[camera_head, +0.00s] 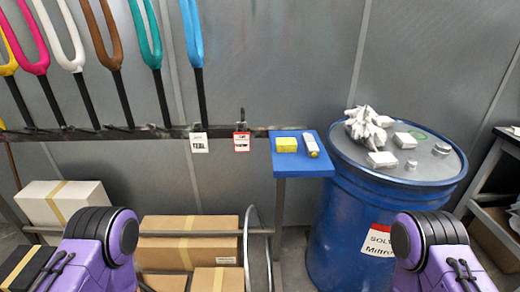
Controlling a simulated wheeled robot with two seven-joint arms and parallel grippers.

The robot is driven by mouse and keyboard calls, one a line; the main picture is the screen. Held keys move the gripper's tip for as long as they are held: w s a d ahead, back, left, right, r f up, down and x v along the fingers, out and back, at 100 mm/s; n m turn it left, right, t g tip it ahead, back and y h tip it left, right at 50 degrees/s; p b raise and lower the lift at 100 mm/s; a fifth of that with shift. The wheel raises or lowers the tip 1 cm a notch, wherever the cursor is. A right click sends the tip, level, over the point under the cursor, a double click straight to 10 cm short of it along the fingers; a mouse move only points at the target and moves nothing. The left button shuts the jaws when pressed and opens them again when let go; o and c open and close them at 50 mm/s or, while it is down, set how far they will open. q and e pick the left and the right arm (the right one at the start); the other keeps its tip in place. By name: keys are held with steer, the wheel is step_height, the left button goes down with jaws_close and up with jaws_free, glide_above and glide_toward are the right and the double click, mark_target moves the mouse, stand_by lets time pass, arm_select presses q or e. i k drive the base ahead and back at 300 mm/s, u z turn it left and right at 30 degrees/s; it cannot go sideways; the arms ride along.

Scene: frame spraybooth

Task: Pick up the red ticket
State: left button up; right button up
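The red ticket (242,142) hangs upright on the dark rail, below a small hook, just left of the blue shelf. It has a red border and a pale middle with small print. A white ticket (199,143) with dark lettering hangs on the same rail to its left, apart from it. Only purple and black links of my two arms show, at the bottom left and bottom right. Neither gripper is in view, and nothing touches the red ticket.
The blue shelf (302,165) holds a yellow block (286,145) and a small white-and-yellow item (311,146). A blue drum (345,225) stands right, with gloves (368,126) on its lid. Coloured forks (148,35) stand along the rail (90,133). Cardboard boxes (190,242) sit below.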

mark_target(242, 141)
steer(key=z, duration=0.45)
steer(key=k, duration=1.1)
steer(key=u, duration=0.5)
steer(key=i, duration=1.4)
steer(key=z, duration=0.3)
